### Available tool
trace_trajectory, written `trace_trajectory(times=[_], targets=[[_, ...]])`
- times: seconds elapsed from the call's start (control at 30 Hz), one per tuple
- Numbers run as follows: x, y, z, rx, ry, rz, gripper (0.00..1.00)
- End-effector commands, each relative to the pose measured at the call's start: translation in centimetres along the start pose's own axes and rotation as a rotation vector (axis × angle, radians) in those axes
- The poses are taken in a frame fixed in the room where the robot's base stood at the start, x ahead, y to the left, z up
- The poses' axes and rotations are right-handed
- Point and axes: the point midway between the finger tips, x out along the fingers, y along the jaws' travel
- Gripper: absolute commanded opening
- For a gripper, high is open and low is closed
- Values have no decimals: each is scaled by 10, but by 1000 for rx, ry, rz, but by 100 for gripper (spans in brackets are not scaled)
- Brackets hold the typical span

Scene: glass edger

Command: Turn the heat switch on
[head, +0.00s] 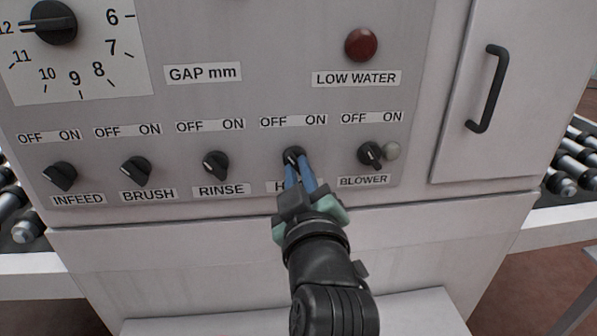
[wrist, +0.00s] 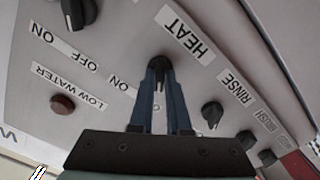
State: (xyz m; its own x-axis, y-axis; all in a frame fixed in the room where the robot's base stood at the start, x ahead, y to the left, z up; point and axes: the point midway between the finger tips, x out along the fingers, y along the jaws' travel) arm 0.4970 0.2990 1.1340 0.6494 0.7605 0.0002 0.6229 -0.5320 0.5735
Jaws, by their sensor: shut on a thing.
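The heat switch (head: 293,155) is a small black rotary knob on the grey panel, fourth in a row of several, below an OFF/ON label (head: 293,121). My gripper (head: 297,163) reaches it from below, with its two blue fingers closed on the knob's sides. The arm's end hides most of the HEAT label in the head view. In the wrist view the heat knob (wrist: 159,64) sits between the fingertips, beside the fully readable HEAT label (wrist: 186,33). Which way the knob points is hard to tell.
The rinse knob (head: 215,165) is left of the heat switch and the blower knob (head: 371,154) right of it, both close to the fingers. A red low-water lamp (head: 361,45) is above. A black door handle (head: 487,88) sticks out at the right.

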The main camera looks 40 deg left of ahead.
Motion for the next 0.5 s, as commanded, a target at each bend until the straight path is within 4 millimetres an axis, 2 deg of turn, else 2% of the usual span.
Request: trace_trajectory(times=[0.27,0.5], targets=[[0,0,0,30,-1,-1,0],[0,1,-1,154,-3,-1,0]])
